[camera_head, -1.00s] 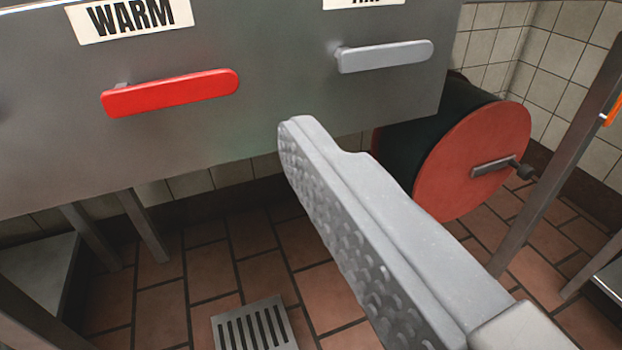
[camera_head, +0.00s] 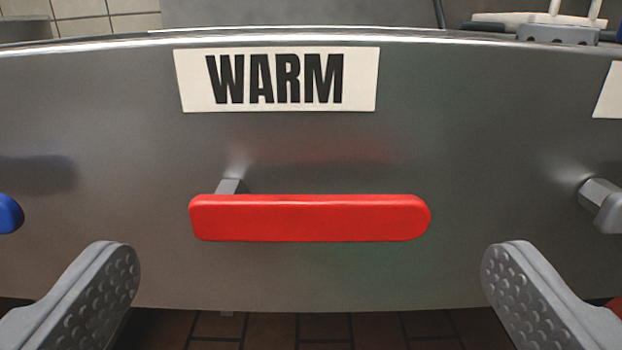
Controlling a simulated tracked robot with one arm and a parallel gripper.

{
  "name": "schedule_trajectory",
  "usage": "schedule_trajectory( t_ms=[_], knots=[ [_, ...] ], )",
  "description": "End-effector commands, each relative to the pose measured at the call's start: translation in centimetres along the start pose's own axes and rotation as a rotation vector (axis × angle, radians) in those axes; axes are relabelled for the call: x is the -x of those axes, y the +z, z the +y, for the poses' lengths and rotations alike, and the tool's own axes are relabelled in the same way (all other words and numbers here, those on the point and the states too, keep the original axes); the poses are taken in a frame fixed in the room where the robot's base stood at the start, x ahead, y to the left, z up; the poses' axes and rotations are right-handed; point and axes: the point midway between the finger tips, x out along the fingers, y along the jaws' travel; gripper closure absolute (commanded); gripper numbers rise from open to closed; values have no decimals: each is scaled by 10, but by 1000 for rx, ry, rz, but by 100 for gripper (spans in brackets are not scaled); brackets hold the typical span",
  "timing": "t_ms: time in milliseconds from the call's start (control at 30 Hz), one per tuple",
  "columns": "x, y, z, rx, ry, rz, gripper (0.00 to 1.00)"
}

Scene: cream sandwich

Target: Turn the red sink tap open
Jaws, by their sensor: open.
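The red sink tap (camera_head: 310,218) is a flat horizontal lever on the steel front panel (camera_head: 480,160), in the middle of the view. Its grey stem (camera_head: 231,187) shows behind its left end. A white label (camera_head: 278,80) reading WARM is above it. My gripper (camera_head: 310,270) is open and empty, its two studded grey fingers far apart. The fingers sit low, one to the left and one to the right of the lever, and appear apart from it. Nothing hides the lever's front.
A grey block with white sticks (camera_head: 555,27) is on top at the back right. Brown floor tiles (camera_head: 300,328) show below the panel.

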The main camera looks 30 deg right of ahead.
Motion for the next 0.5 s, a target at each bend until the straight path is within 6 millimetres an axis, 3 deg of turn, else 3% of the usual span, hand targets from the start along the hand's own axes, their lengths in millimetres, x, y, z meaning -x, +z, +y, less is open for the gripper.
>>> schedule_trajectory(
  t_ms=[200, 500],
  knots=[
    [-23, -1, 0, -1, 1, 2, 0],
    [-32, -1, 0, 1, 0, 1, 0]
  ],
)
